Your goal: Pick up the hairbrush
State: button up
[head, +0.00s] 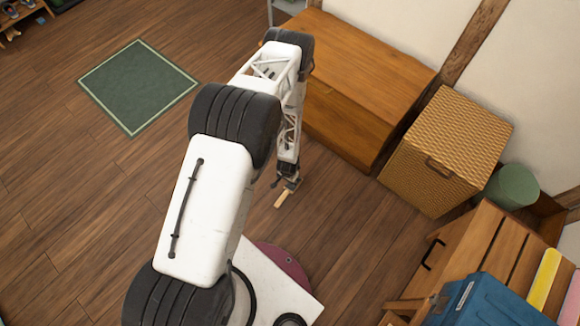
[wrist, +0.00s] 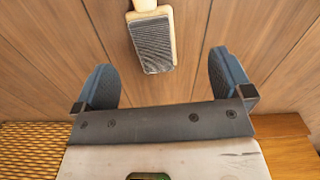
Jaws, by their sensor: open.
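The hairbrush (wrist: 154,45) shows in the wrist view, with a pale wooden body and a dark bristle pad facing the camera. Its handle runs up out of the top of the picture. In the head view the hairbrush (head: 283,199) is a small tan shape against the floor, just below my gripper (head: 288,184) in the picture. In the wrist view my gripper (wrist: 162,72) is open, with one dark finger on each side of the brush's line and nothing between them. The brush appears apart from both fingers. The exact height gap cannot be told.
A wooden chest (head: 362,75) stands to the right of my arm, with a woven basket (head: 450,150) beside it. A green bin (head: 514,187), a slatted bench (head: 470,240) and a blue box (head: 485,303) are at the right. A green rug (head: 138,86) lies left on open floor.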

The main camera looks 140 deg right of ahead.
aim_at(290, 187)
jog(key=shift+w+a+f, duration=0.1)
jog(key=shift+a+f, duration=0.4)
jog(key=shift+a, duration=0.25)
jog(key=shift+f, duration=1.3)
jog(key=shift+f, duration=0.15)
jog(key=shift+d+f, duration=0.1)
jog(key=shift+f, duration=2.35)
jog(key=shift+c, duration=0.2)
jog(key=c, duration=1.1)
